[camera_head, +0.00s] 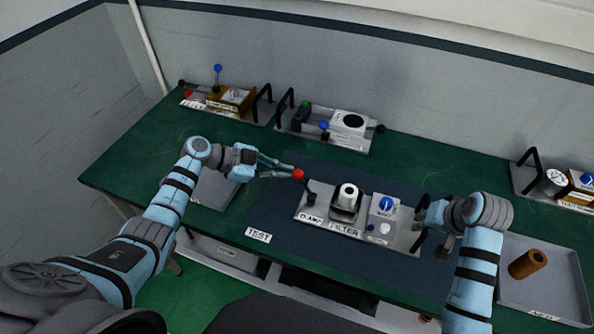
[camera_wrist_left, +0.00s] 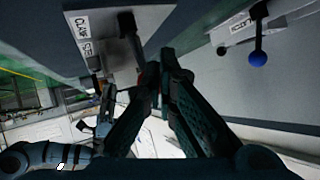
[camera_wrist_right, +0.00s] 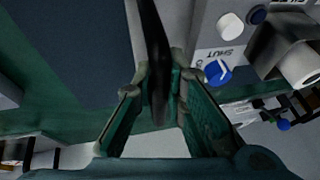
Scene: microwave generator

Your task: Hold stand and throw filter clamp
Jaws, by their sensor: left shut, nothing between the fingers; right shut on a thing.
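The filter stand (camera_head: 355,235) is a grey plate on the dark mat, with labels reading CLAMP and FILTER. A white cylindrical filter (camera_head: 348,196) sits upright in its black holder. The clamp lever (camera_head: 309,190) has a red ball (camera_head: 298,174) on top and leans left. My left gripper (camera_head: 294,170) is shut and empty, its fingertips at the red ball; whether they touch it I cannot tell. My right gripper (camera_head: 418,228) is shut on the black handle at the stand's right end; the handle (camera_wrist_right: 157,60) runs between its fingers in the right wrist view.
A tray (camera_head: 552,300) with a brown cylinder (camera_head: 527,264) lies at the right, close to my right arm. Another grey tray (camera_head: 213,188) lies under my left arm. Other stands (camera_head: 340,140) line the back of the green table (camera_head: 140,160). A blue knob (camera_head: 386,203) is on the filter stand.

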